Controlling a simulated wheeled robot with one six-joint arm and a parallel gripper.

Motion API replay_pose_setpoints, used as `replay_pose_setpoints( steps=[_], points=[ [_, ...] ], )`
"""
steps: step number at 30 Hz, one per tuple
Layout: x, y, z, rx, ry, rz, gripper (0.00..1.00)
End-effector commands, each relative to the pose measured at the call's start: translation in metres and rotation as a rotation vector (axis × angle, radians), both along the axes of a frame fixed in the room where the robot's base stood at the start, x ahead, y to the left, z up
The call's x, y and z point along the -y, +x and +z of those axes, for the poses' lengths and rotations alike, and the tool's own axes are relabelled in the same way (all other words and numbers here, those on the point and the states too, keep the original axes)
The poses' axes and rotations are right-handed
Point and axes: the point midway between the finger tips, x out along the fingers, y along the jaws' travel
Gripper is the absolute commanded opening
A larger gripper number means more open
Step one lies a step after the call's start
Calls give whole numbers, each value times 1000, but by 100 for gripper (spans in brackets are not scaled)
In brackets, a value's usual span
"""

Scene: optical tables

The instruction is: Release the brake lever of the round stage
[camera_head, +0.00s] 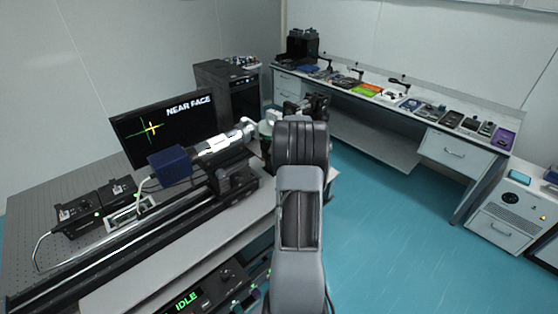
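My arm rises through the middle of the view and covers part of the bench end. Small pale and greenish parts (267,124) show just left of my arm, at the right end of the optical setup, too small and covered to name. A white cylinder (215,144) with a blue box (170,165) at its left end lies above a long black rail (110,246) on the optical table (30,215).
A monitor (165,128) reading "NEAR FACE" and a black cabinet (228,95) stand behind the setup. Black boxes (75,211) sit at left. An "IDLE" panel (188,301) is low in front. A side bench (400,105) holds several devices. The blue floor at right is clear.

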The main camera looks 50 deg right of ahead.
Motion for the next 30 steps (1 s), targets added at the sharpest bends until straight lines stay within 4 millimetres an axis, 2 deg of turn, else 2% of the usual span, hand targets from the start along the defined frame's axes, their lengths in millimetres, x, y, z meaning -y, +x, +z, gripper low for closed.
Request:
replay_pose_setpoints(
  steps=[10, 11, 18, 26, 30],
  points=[
    [1, 1, 2, 1, -3, 1, 5],
    [1, 1, 2, 1, -3, 1, 30],
    [0, 0, 1, -1, -2, 1, 53],
    [0, 0, 1, 0, -1, 2, 54],
    [-1, -5, 11, 1, -3, 2, 54]
  ],
)
